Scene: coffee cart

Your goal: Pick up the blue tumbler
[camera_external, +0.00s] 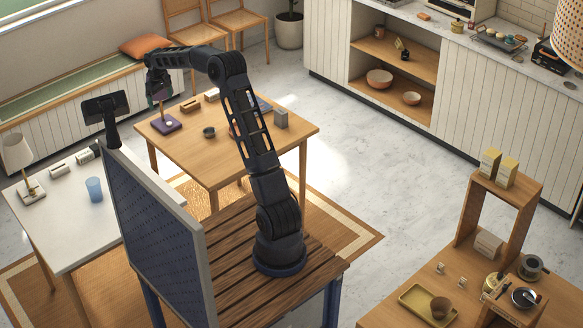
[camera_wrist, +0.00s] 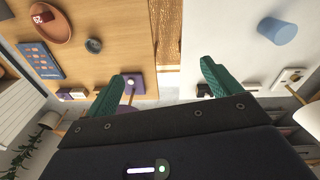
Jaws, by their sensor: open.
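The blue tumbler (camera_external: 94,189) stands on the white table at the left in the external view. In the wrist view the tumbler (camera_wrist: 277,31) is at the upper right, on the white surface. My gripper (camera_external: 156,92) is raised over the far left part of the wooden table, well apart from the tumbler. In the wrist view its two green fingers (camera_wrist: 165,82) are spread, with nothing between them. The tumbler lies to the right of both fingers there.
The wooden table (camera_external: 225,166) carries a purple block (camera_external: 166,123), a small dark bowl (camera_external: 209,132) and other small items. The white table (camera_external: 68,238) also holds a lamp (camera_external: 18,153) and small pale objects. A gap separates the two tables.

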